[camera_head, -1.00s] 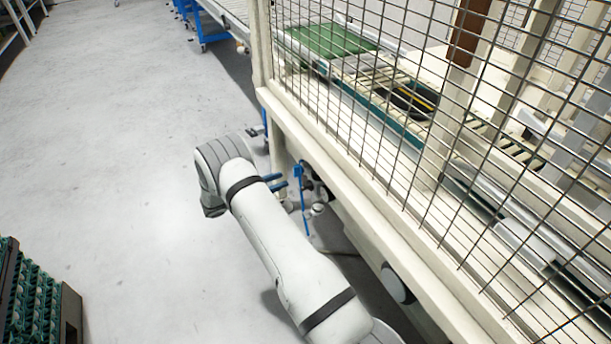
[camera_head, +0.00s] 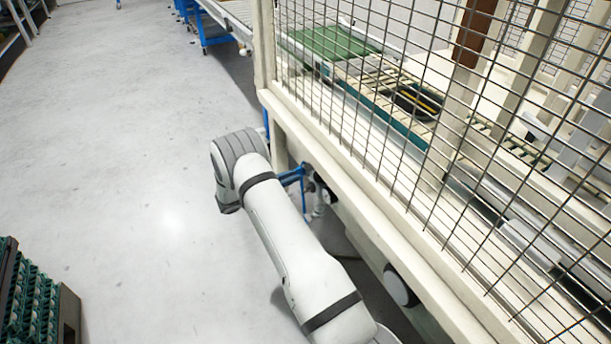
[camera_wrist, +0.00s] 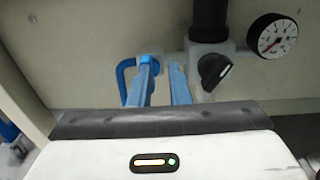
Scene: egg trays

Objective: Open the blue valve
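The blue valve (camera_wrist: 123,78) shows in the wrist view as a curved blue handle on a pale machine panel, left of centre. My gripper (camera_wrist: 163,68) points at the panel, with two blue fingers apart and a narrow empty-looking gap between them. The left finger overlaps the right part of the valve handle and hides some of it; I cannot tell whether they touch. In the head view my gripper (camera_head: 298,173) is at the machine's lower side, mostly behind my arm. The valve is not clear there among the blue parts.
Right of the valve are a black knob (camera_wrist: 215,72), a dark vertical pipe (camera_wrist: 209,20) and a round pressure gauge (camera_wrist: 273,36). The mesh fence (camera_head: 400,120) and beam stand right of my arm. An egg-tray stack (camera_head: 35,305) is at lower left. The floor (camera_head: 120,150) is open.

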